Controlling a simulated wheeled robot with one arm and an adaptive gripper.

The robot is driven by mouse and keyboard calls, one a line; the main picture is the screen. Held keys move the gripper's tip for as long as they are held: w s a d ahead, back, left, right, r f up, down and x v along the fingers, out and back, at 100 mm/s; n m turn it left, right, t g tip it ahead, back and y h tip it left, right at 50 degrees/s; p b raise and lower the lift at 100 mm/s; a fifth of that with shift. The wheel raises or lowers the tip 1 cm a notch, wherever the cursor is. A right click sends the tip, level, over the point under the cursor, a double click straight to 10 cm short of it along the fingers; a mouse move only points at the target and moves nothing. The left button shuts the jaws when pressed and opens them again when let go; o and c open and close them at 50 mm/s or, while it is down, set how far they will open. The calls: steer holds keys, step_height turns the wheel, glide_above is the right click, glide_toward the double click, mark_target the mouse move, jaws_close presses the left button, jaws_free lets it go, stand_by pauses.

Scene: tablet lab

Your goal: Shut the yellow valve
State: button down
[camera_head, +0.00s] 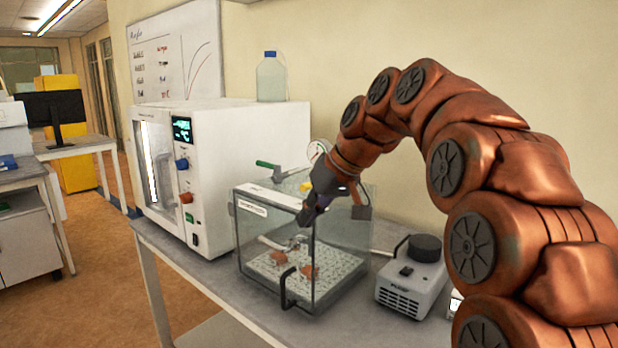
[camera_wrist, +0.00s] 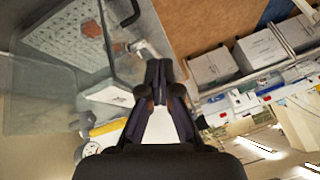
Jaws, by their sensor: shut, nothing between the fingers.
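A clear box chamber (camera_head: 345,235) with a white perforated floor stands on the bench. A small yellow part (camera_head: 305,186), likely the yellow valve, shows at the back of its top, partly hidden behind my gripper. In the wrist view a yellow bar (camera_wrist: 108,127) lies left of my fingers, near a round gauge (camera_wrist: 90,150). My gripper (camera_head: 308,214) is shut and empty above the front of the chamber's top, apart from the yellow part. Its fingertips also meet in the wrist view (camera_wrist: 158,68). I cannot tell how the valve is turned.
A green lever (camera_head: 268,164) stands at the chamber's back left, and a gauge (camera_head: 318,150) behind it. A white oven (camera_head: 220,150) with a bottle (camera_head: 271,78) on top stands left. A pump (camera_head: 410,284) stands right. The chamber has a black front handle (camera_head: 288,288).

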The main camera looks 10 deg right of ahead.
steer(key=w+d+r+n+t+y+b, duration=0.1)
steer(key=w+d+r+n+t, duration=0.15)
steer(key=w+r, duration=0.35)
steer(key=w+d+r+n+t, duration=0.1)
steer(key=w+d+r+t, duration=0.1)
steer(key=w+d+r, duration=0.3)
steer(key=x, duration=1)
steer(key=shift+w+a+r+p, duration=0.15)
steer(key=shift+a+r+p, duration=0.1)
steer(key=shift+p, duration=0.05)
steer(key=shift+w+f, duration=0.1)
steer(key=shift+f, duration=0.2)
steer(key=shift+s+d, duration=0.25)
steer(key=shift+s, duration=0.2)
steer(key=shift+s+d+f, duration=0.1)
steer(key=shift+s+f, duration=0.05)
steer(key=shift+f, duration=0.15)
steer(key=shift+s+d+f, duration=0.5)
steer(key=shift+s+f, duration=0.15)
steer(key=shift+s, duration=0.1)
steer(key=shift+s+d+n+g+y, duration=0.15)
steer(key=shift+n+g+y, duration=0.15)
steer(key=shift+n, duration=0.15)
